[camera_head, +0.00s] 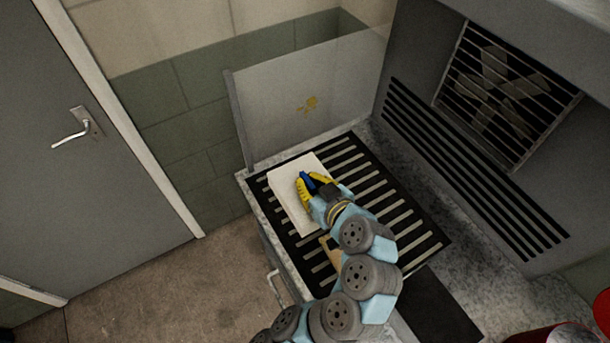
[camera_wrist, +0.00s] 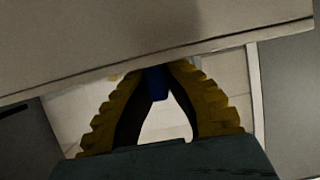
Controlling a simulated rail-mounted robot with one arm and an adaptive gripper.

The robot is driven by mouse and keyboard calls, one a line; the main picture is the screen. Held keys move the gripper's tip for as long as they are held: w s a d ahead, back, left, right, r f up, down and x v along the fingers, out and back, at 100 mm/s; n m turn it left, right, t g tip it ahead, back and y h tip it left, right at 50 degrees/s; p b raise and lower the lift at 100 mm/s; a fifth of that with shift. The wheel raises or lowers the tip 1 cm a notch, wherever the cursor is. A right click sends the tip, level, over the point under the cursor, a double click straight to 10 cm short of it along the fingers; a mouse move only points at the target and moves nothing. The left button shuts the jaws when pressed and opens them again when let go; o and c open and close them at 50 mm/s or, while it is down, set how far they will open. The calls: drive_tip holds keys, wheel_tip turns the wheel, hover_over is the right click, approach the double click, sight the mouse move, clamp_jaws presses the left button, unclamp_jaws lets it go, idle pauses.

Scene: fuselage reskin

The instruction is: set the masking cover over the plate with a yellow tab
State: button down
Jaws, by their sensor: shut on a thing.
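The masking cover, a pale cream flat panel (camera_head: 287,196), is over the left part of the slotted grate in the head view. Its underside or face fills the top of the wrist view (camera_wrist: 120,40). My gripper (camera_head: 308,178) is shut on the cover's blue handle (camera_head: 306,181); the yellow fingers close around it in the wrist view (camera_wrist: 157,76). Whether the cover touches the grate or hangs above it I cannot tell. A tan plate-like piece (camera_head: 329,256) shows partly behind my arm on the grate. No yellow tab is clearly visible.
The black slotted grate (camera_head: 392,222) is bare on its right side. A vented wall (camera_head: 480,170) rises at the right. Red containers (camera_head: 603,310) are at the lower right corner.

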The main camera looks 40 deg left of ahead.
drive_tip(key=w+a+f, duration=0.1)
drive_tip(key=w+a+f+b, duration=0.1)
drive_tip(key=w+a, duration=0.1)
drive_tip(key=shift+a, duration=0.25)
drive_tip(key=w+a+f, duration=0.1)
drive_tip(key=f, duration=0.1)
drive_tip(key=w+a+f, duration=0.1)
drive_tip(key=f, duration=0.1)
drive_tip(key=w+a+f, duration=0.1)
drive_tip(key=shift+w+a+f, duration=0.1)
drive_tip(key=shift+a+f, duration=0.1)
drive_tip(key=shift+f, duration=0.2)
drive_tip(key=shift+w+a+f, duration=0.1)
drive_tip(key=shift+a+f, duration=0.05)
drive_tip(key=shift+f, duration=1.5)
drive_tip(key=shift+f+b, duration=0.4)
drive_tip(key=shift+b, duration=0.15)
drive_tip(key=c, duration=1.2)
unclamp_jaws()
drive_tip(key=shift+c, duration=0.2)
drive_tip(key=shift+r, duration=0.1)
